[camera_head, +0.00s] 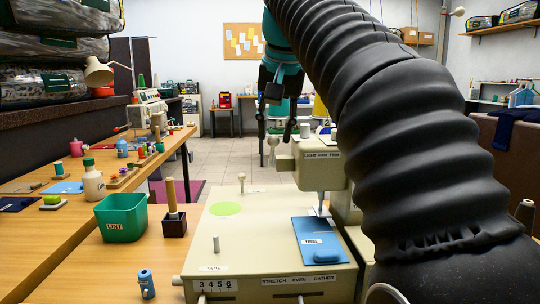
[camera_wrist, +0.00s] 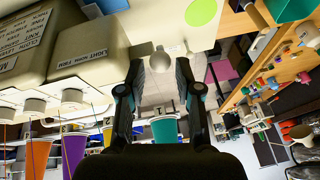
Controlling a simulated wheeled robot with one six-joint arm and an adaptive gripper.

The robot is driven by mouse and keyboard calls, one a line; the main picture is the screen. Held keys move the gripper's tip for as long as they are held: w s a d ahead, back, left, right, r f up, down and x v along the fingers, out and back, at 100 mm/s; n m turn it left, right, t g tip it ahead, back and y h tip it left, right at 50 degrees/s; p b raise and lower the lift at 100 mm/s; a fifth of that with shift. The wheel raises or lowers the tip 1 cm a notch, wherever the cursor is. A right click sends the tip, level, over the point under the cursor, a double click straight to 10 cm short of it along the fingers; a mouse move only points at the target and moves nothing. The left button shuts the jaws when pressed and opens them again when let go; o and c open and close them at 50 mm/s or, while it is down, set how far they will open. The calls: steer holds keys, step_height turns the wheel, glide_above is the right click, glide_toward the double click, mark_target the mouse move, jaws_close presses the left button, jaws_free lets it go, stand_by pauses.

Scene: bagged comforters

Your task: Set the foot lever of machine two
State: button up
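My gripper (camera_head: 276,135) hangs fingers-down beyond the bed, beside the machine head. In the wrist view my gripper (camera_wrist: 159,72) is open, and a pale round knob (camera_wrist: 159,60) appears between its fingertips, with no clear contact. I cannot tell whether this knob is that lever. My arm hides the machine's right side.
A blue "TRIAL" cloth (camera_head: 318,240) lies under the needle. A green LINT bin (camera_head: 121,218) and a wooden-handled tool in a dark block (camera_head: 174,222) stand left of the machine. A second machine (camera_head: 148,112) is on the left table. Floor (camera_head: 225,152) shows behind.

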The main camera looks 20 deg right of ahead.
mark_target(272, 152)
steer(key=b+x, duration=0.1)
steer(key=x, duration=0.5)
steer(key=shift+w+f, duration=0.15)
steer(key=shift+f, duration=0.15)
steer(key=shift+c, duration=0.2)
jaws_close()
